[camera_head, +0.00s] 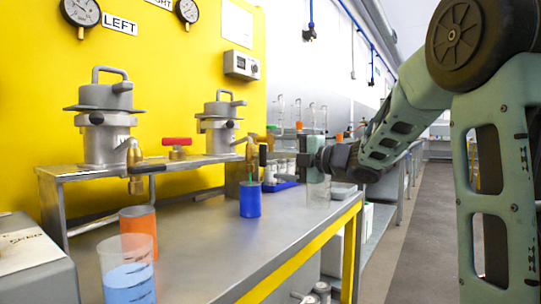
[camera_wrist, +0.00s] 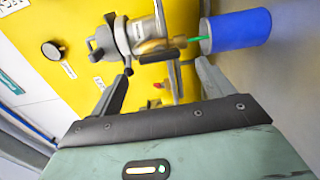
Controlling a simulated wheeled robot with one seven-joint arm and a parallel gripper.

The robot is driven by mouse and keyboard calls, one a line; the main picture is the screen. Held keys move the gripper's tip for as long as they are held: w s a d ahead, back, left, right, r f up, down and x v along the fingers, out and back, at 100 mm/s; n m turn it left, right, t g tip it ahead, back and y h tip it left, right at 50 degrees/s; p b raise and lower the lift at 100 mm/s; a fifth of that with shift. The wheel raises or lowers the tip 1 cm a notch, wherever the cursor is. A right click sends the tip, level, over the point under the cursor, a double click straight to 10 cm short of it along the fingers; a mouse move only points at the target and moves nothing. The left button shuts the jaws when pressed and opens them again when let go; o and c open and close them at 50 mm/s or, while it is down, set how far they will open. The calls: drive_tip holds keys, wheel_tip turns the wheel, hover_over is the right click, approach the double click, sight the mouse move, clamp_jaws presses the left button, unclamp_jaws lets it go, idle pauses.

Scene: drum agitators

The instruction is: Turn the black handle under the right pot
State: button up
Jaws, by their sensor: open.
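The right pot (camera_head: 219,126) is a grey metal vessel on the raised shelf. It also shows sideways in the wrist view (camera_wrist: 108,38). Its brass tap (camera_head: 250,163) hangs at the shelf's right end, with a dark upright handle (camera_head: 263,155) beside it. My gripper (camera_wrist: 164,68) is open and faces the tap, with nothing clearly held. A thin green stream (camera_wrist: 193,39) runs between the tap and the blue cup (camera_head: 250,200).
The left pot (camera_head: 104,128) has its own brass tap (camera_head: 135,166), above an orange cup (camera_head: 140,226). A clear beaker of blue liquid (camera_head: 128,272) stands in front. A red-handled valve (camera_head: 178,144) sits between the pots. The bench top (camera_head: 200,250) is clear near its front edge.

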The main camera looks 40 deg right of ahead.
drive_tip(key=p+v, duration=0.1)
drive_tip(key=v, duration=1.1)
drive_tip(key=shift+p, duration=0.35)
drive_tip(key=shift+s, duration=0.1)
